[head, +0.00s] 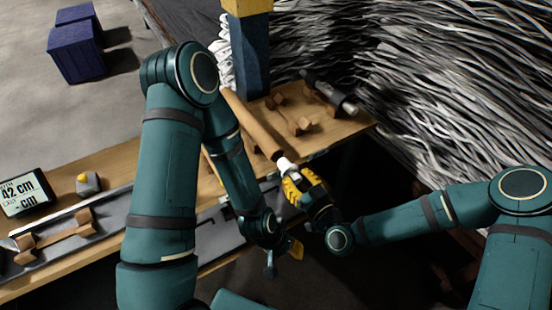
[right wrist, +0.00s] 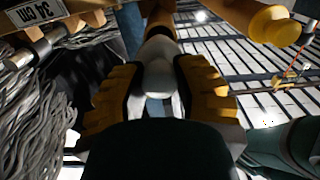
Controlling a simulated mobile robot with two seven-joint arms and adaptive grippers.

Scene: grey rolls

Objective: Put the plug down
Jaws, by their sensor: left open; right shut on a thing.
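The pale plug (head: 286,165) shows as a white piece between my right gripper (head: 296,182) and the near end of a brown tube (head: 252,123). My right gripper's yellow fingers are shut on it. In the right wrist view the plug (right wrist: 160,77) is grey and rounded between the two fingers, with brown behind it. It lines up with the tube end; I cannot tell whether it sits inside or only against it. My left gripper (head: 283,258) is open and empty, below the right one, off the bench's front edge.
A blue post (head: 248,55) stands behind. Grey strands fill the right side.

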